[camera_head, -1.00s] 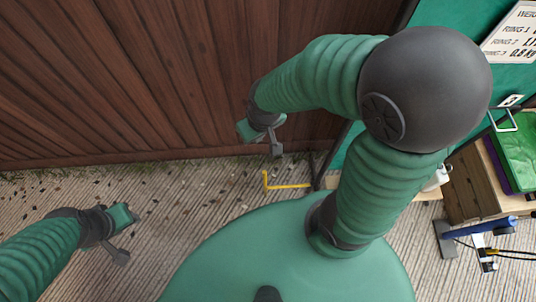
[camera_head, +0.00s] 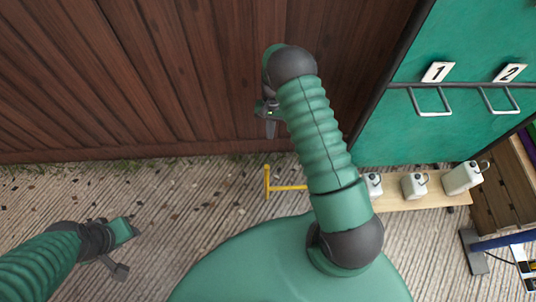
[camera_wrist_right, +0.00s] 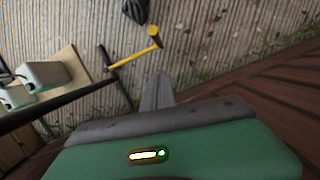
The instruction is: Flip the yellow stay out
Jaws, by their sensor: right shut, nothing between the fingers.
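The yellow stay (camera_head: 287,188) is a thin bar with a short upright end piece. It stands low above the decking, left of the wooden bench, and its right end is hidden behind my right arm. It also shows in the right wrist view (camera_wrist_right: 132,57), joined to a dark frame at its left end. My right gripper (camera_head: 271,129) is shut and empty, in front of the brown panelling and above the stay in the picture. In the right wrist view its fingers (camera_wrist_right: 158,92) point toward the stay, apart from it. My left gripper (camera_head: 119,271) is at lower left, away from the stay.
A wooden bench (camera_head: 425,200) with several pale canisters stands right of the stay. A green board (camera_head: 455,40) with numbered handles is above it. A drawer unit (camera_head: 495,195) and a blue bar (camera_head: 500,240) are at right. Bare decking lies left of the stay.

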